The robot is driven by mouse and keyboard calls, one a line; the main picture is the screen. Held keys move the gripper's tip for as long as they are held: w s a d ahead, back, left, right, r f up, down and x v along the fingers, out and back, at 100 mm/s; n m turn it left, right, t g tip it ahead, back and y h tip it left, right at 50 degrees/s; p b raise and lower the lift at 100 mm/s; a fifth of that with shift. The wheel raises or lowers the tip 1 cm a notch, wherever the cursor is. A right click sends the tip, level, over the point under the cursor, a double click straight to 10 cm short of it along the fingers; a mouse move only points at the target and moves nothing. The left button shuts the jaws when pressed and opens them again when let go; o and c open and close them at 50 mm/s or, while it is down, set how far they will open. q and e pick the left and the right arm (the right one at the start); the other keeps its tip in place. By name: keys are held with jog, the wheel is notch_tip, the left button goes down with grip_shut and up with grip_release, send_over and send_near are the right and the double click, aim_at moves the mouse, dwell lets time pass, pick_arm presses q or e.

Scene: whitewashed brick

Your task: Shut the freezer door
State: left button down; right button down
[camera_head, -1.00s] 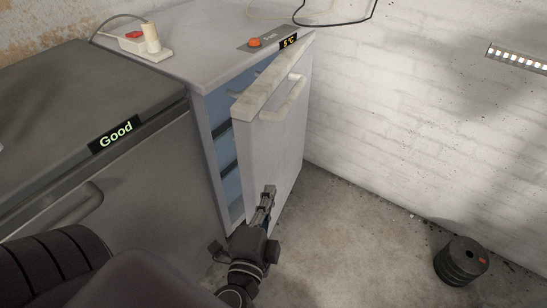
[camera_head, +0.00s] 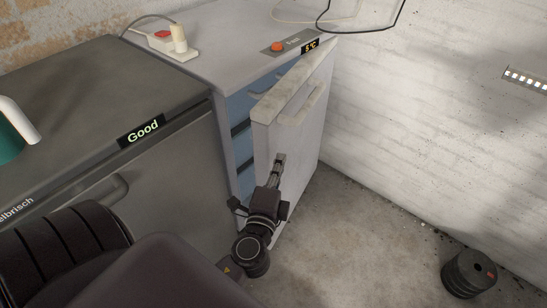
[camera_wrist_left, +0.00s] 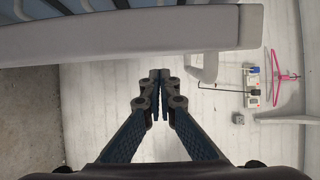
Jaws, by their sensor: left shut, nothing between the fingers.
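The freezer (camera_head: 235,40) is the white cabinet with an orange knob and a 5 °C display on its top. Its white door (camera_head: 290,125) stands partly open, hinged on the right, and the blue interior (camera_head: 243,145) with shelves shows at the left of the door. The door handle (camera_head: 302,105) is on the door's outer face. My left gripper (camera_head: 280,160) is shut and empty, in front of the door's outer face near its free edge. Whether it touches the door, I cannot tell. In the left wrist view the closed fingertips (camera_wrist_left: 159,75) are beside the door edge (camera_wrist_left: 150,40). My right gripper is not in view.
A dark grey appliance labelled "Good" (camera_head: 100,110) stands left of the freezer. A power strip (camera_head: 165,42) lies on the freezer top. Black weight plates (camera_head: 470,272) stand on the floor at the right. The concrete floor (camera_head: 350,240) between is clear.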

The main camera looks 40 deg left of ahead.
pick_arm(q)
jog(key=shift+s+a, duration=0.15)
jog(key=shift+a, duration=0.75)
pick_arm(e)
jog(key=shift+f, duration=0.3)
